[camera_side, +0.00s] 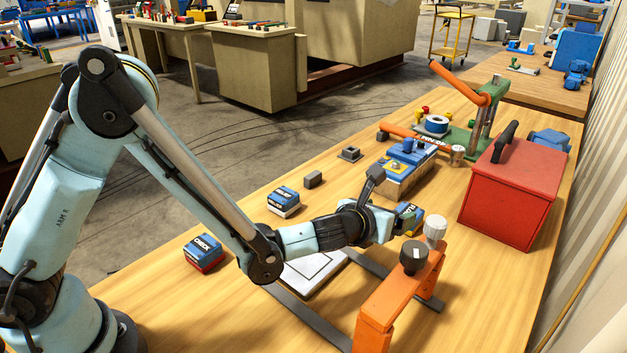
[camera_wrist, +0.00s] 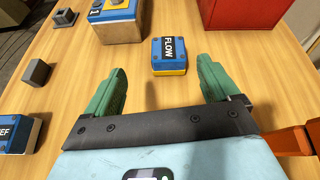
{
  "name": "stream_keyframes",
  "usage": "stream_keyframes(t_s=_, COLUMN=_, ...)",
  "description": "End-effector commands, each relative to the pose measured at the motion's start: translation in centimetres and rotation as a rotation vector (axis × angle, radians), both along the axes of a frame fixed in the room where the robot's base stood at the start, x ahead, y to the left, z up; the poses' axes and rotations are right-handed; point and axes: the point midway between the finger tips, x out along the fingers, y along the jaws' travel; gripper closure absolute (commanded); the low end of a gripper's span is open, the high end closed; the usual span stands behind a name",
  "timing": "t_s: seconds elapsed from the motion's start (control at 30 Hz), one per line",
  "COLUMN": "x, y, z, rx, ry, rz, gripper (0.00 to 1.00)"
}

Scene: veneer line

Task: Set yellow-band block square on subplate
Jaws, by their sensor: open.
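The yellow-band block (camera_wrist: 170,55) is blue on top, marked FLOW, with a yellow lower band. It stands on the wooden bench just beyond the tips of my gripper (camera_wrist: 161,66). The two green fingers are open, one toward each side of the block, with nothing held. In the side view the block (camera_side: 411,215) shows partly behind my gripper (camera_side: 396,222). The subplate (camera_side: 312,272), a pale plate with a dark square outline, lies on the bench below my forearm, which hides part of it. It is not visible in the wrist view.
An orange frame (camera_side: 390,300) with black and white knobs stands right of the subplate. A red-band CHECK block (camera_side: 204,253) and a white-band block (camera_side: 283,202) lie to the left. A red toolbox (camera_side: 508,195) stands at the right; small grey blocks (camera_side: 313,179) lie behind.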

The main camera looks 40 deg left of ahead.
Motion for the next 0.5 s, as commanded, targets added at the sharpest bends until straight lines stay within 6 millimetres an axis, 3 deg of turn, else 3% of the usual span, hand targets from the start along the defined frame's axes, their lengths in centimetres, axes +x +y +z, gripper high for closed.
stream_keyframes(t_s=0.27, x=-2.4, y=6.9, z=5.0, rx=-0.592, ry=0.1, rz=0.399, gripper=0.12)
stream_keyframes(t_s=0.5, x=-7.3, y=12.1, z=7.9, rx=-1.147, ry=0.142, rz=0.817, gripper=0.12)
